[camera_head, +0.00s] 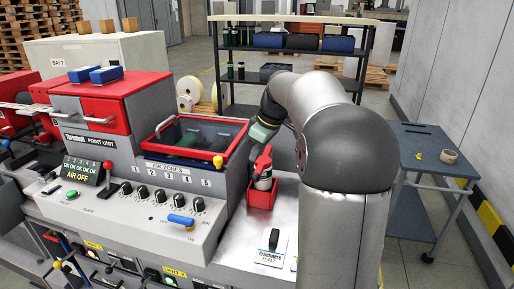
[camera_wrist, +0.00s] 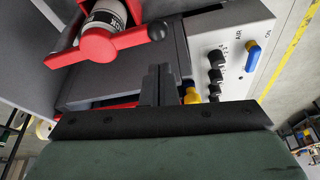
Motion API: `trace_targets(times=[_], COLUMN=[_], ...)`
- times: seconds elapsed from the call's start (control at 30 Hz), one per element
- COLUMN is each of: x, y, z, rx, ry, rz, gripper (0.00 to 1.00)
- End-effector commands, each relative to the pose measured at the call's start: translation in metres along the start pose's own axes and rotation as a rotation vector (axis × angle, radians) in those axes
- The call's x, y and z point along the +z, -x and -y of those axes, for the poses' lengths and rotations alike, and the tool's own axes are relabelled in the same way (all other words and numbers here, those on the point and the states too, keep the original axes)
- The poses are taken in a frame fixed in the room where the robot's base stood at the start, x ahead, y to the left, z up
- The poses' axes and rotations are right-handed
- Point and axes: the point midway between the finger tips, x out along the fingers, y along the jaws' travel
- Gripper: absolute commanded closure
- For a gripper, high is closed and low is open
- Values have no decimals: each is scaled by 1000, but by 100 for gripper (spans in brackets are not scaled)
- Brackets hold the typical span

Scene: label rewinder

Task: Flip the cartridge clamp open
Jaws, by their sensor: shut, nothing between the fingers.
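The cartridge (camera_head: 263,182) is a pale cylinder with a dark band, standing in a red holder (camera_head: 261,199) to the right of the ink tray in the head view. A red clamp (camera_head: 263,158) sits at its top.
The ink tray (camera_head: 154,131) has a red rim and a yellow knob (camera_head: 218,161), which also shows close to my fingers in the wrist view (camera_wrist: 192,95). Black knobs and a blue switch (camera_head: 181,220) line the front panel. A blue-grey cart (camera_head: 425,165) stands at right.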

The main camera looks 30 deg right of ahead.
Motion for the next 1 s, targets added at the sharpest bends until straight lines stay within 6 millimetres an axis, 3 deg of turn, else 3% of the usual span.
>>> trace_targets(times=[0.2,0.4,1.0], x=[-1,0,5], y=[-38,-58,-61], z=[2,1,-1], rx=[-4,-1,-7], ry=[1,1,21], rz=[2,1,0], gripper=[100,100,100])
